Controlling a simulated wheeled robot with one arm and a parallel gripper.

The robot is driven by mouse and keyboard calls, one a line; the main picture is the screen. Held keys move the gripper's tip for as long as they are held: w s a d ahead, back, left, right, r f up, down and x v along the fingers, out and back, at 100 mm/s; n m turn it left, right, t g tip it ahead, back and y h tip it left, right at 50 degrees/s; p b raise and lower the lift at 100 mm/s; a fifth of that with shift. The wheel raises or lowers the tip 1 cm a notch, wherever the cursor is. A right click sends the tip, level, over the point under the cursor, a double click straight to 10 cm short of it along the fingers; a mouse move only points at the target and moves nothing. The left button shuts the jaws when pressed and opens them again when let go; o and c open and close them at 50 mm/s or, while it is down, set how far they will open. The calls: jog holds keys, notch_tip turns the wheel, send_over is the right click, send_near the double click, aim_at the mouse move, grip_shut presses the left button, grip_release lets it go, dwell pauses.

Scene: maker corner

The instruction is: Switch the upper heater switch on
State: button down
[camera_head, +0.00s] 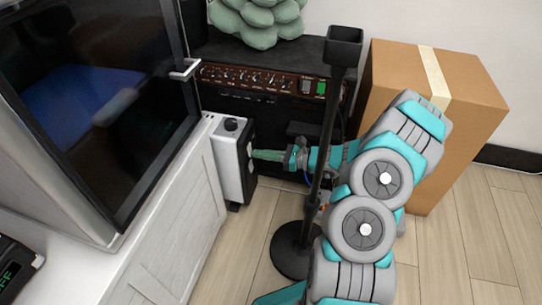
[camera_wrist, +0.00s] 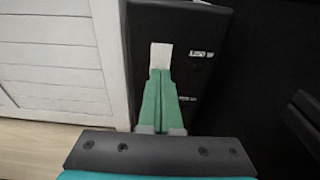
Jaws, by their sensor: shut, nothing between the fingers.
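The heater (camera_head: 228,168) is a small white box with a dark end panel and a black knob on top. It stands against the white cabinet. In the wrist view its dark panel (camera_wrist: 205,30) carries a white upper switch (camera_wrist: 160,50) beside a "1250 W" label. A second label sits lower down, and the switch beside it is hidden behind my fingers. My gripper (camera_head: 255,154) is shut and empty, pointing at the panel. In the wrist view its green fingertips (camera_wrist: 160,73) overlap the lower edge of the upper switch. I cannot tell whether they touch it or which way it is set.
A black stand (camera_head: 292,250) with an upright pole is close by my arm. A cardboard box (camera_head: 455,130) stands at the right. A black amplifier (camera_head: 245,90) with a row of knobs is behind the heater. The wooden floor (camera_head: 475,240) at lower right is clear.

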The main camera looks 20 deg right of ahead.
jog(key=shift+a, duration=0.1)
dwell(0.3)
jog(key=shift+w+a, duration=0.1)
jog(key=shift+w, duration=0.1)
jog(key=shift+s, duration=0.1)
jog(key=s+d+f+p, duration=0.1)
jog(key=s+d+f, duration=0.1)
jog(key=s+d, duration=0.6)
jog(key=d, duration=0.3)
jog(key=shift+d+p, duration=0.15)
jog(key=shift+p, duration=0.25)
